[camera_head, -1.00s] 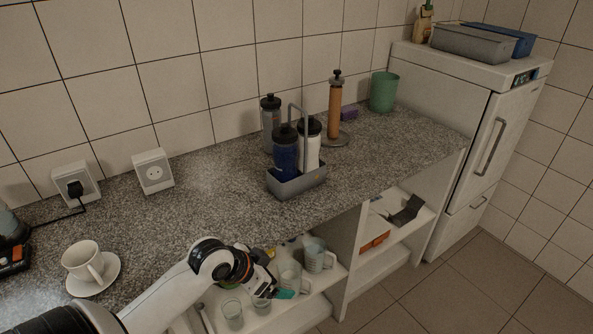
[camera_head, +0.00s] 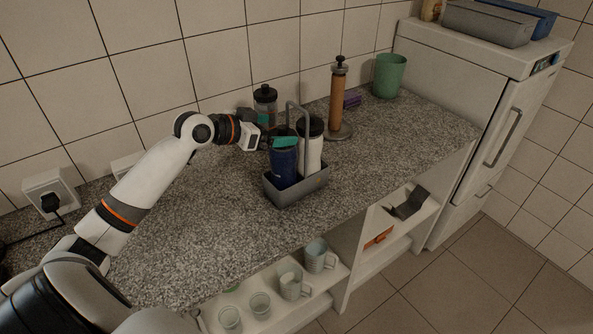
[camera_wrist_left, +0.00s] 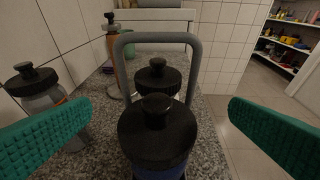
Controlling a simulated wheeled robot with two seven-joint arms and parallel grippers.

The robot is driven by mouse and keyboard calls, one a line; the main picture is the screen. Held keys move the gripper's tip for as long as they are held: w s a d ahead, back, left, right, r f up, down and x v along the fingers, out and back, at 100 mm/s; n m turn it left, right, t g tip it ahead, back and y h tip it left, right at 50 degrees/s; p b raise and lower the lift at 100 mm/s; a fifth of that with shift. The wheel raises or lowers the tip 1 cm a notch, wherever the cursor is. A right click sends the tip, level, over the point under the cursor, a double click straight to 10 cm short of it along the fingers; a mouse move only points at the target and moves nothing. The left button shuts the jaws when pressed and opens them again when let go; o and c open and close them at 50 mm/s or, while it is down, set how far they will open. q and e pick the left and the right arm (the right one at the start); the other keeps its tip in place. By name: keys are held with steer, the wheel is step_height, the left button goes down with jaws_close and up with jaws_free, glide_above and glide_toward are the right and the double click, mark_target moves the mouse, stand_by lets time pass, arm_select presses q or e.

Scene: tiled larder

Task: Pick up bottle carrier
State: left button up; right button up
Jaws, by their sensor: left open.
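The bottle carrier (camera_head: 297,190) is a grey tray with a tall grey loop handle, standing on the granite counter. It holds a blue bottle (camera_head: 284,166) and a white bottle (camera_head: 309,150), both with black lids. My left gripper (camera_head: 285,141) is at the carrier's left side, over the blue bottle and short of the handle. The handle (camera_wrist_left: 118,60) rises ahead, beyond the blue bottle's lid (camera_wrist_left: 157,130). The carrier's tray is hidden there. My right gripper is not in view.
A grey bottle (camera_head: 265,104) stands behind the carrier, close to the left finger in the wrist view. Mugs and glasses sit on the shelf below. The counter's front right is clear.

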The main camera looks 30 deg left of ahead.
mark_target(292, 130)
arm_select(q)
steer(key=p+x, duration=0.2)
steer(key=x, duration=0.1)
steer(key=shift+w+r, duration=0.1)
steer(key=shift+w, duration=0.1)
steer(key=shift+p+x, duration=0.35)
steer(key=shift+x, duration=0.9)
steer(key=shift+w+f, duration=0.25)
steer(key=shift+f, duration=0.2)
steer(key=shift+s, duration=0.1)
steer(key=c, duration=1.3)
steer(key=shift+c, duration=0.3)
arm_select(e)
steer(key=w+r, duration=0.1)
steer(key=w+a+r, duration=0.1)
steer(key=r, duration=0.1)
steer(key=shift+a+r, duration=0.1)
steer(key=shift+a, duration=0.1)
